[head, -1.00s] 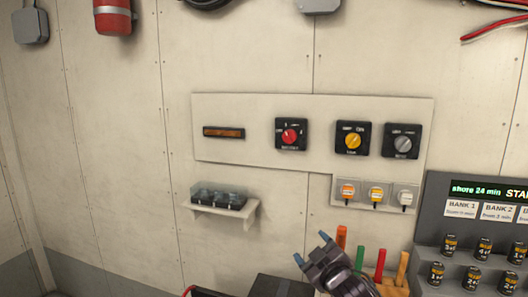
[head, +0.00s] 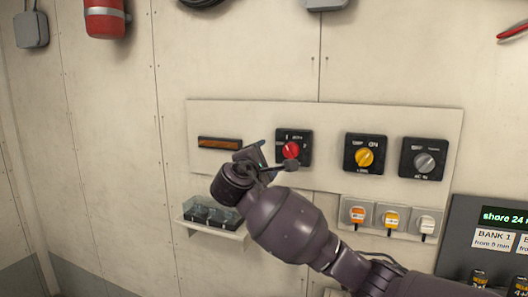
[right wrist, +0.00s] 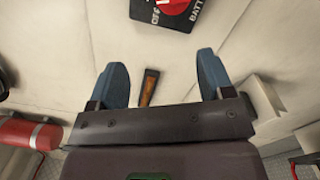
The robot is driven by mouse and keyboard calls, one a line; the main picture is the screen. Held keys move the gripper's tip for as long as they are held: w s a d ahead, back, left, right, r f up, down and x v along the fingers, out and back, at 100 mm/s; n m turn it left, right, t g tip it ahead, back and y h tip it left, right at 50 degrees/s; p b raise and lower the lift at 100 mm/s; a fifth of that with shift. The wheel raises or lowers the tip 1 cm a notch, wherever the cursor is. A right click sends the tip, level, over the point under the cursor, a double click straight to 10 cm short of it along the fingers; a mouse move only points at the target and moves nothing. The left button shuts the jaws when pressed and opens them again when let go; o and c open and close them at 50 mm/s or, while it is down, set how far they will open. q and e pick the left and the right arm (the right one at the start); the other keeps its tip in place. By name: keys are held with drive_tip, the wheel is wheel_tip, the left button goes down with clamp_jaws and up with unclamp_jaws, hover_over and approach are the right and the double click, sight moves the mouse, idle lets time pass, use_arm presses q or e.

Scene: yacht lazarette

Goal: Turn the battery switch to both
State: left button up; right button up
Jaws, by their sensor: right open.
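The battery switch is a red knob (head: 291,149) on a black square plate (head: 304,136), mounted on a pale panel on the wall. My right gripper (head: 272,158) is raised in front of the panel, just left of and partly over the knob. In the right wrist view its two blue fingertips (right wrist: 161,75) are spread wide with nothing between them. There the switch plate (right wrist: 158,18) shows at the top edge, beyond the fingertips, with its red knob (right wrist: 172,5) cut off. Which position the knob points to is unclear. My left gripper is out of view.
A yellow-knob switch (head: 364,157) and a grey-knob switch (head: 424,162) sit to the right. An amber display strip (head: 219,143) is on the left. Below are a small shelf with a clear-covered box (head: 212,215) and several plugs (head: 391,219). A battery console (head: 470,235) stands at lower right.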

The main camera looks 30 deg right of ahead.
sight(288, 153)
drive_tip(key=shift+n+g+h, duration=0.4)
drive_tip(key=shift+g, duration=0.5)
drive_tip(key=x, duration=0.3)
drive_tip(key=s+p+x, duration=0.1)
drive_tip(key=x, duration=0.3)
drive_tip(key=d+p+x, duration=0.1)
drive_tip(key=x, duration=0.2)
drive_tip(key=shift+s+d+f, duration=0.1)
drive_tip(key=shift+d+f, duration=0.1)
drive_tip(key=shift+d, duration=0.05)
drive_tip(key=c, duration=0.9)
